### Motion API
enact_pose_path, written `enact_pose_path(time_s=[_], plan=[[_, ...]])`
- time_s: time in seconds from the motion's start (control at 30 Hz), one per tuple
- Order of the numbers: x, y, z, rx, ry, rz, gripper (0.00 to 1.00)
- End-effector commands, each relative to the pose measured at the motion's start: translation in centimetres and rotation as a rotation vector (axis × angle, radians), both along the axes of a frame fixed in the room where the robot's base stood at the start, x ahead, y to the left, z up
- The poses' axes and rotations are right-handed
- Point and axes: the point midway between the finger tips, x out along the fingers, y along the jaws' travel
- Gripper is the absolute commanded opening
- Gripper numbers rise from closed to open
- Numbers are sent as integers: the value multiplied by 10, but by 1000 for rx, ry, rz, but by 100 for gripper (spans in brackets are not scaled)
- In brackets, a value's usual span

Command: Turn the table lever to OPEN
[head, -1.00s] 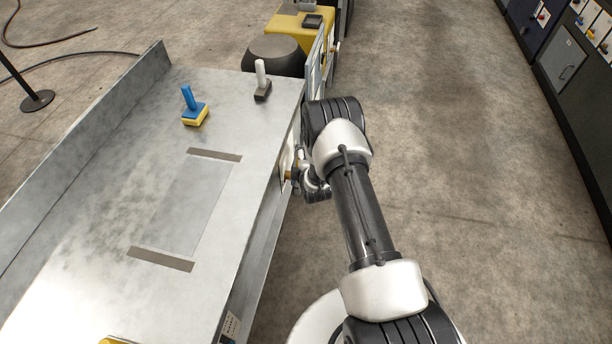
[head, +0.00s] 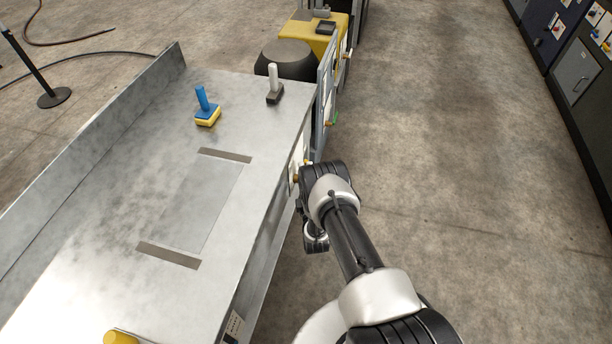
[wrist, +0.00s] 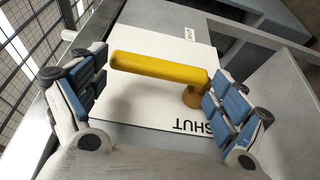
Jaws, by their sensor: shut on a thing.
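The yellow lever (wrist: 160,68) is in the middle of the wrist view. Its bar runs left from a round pivot (wrist: 193,97) on a white plate (wrist: 140,112). The plate has the word SHUT upside down near its lower edge, beside the pivot. A smaller label (wrist: 190,34) is at the top of the plate, too small to read surely. My gripper (wrist: 157,90) has its blue-padded fingers at the two ends of the bar, shut on the lever. In the head view my arm hides the gripper and most of the lever at the table's side.
The metal table (head: 110,200) fills the left, with a blue-and-yellow block (head: 206,112) and a grey-handled block (head: 274,88) on top. A yellow machine (head: 310,38) and a dark round stool-like thing (head: 287,60) stand beyond it. The floor right of my arm is clear up to the cabinets.

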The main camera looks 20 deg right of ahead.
Motion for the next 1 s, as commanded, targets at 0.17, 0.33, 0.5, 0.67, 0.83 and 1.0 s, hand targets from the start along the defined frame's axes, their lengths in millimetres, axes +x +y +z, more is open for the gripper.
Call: enact_pose_path(time_s=[0.17,0.33,0.5,0.67,0.83,1.0], plan=[[1,1,1,-8,-15,3,48],[1,1,1,-9,-15,3,48],[1,1,1,-9,-15,4,93],[1,1,1,-8,-14,3,100],[1,1,1,-8,-13,2,100],[-1,1,0,-6,-11,1,100]])
